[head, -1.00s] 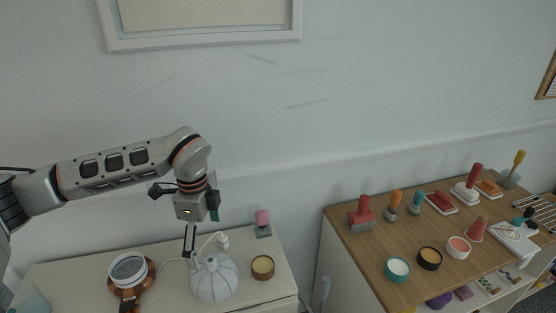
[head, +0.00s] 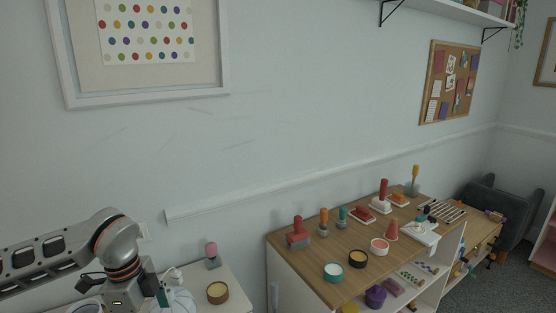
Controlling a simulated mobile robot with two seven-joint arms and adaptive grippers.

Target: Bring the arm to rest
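My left arm comes in at the lower left of the head view. Its wrist and the top of my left gripper (head: 150,288) are at the bottom edge, in front of the white side table. The fingertips are cut off or hidden, so I cannot tell whether they are open or shut, or whether they hold anything. My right arm and gripper are not in view.
A white ribbed round object (head: 180,300) is just right of the gripper, partly hidden. A pink-topped stamp (head: 212,256) and a round tan tin (head: 217,292) stand on the white table (head: 238,297). A wooden-topped shelf (head: 300,268) holds stamps and jars.

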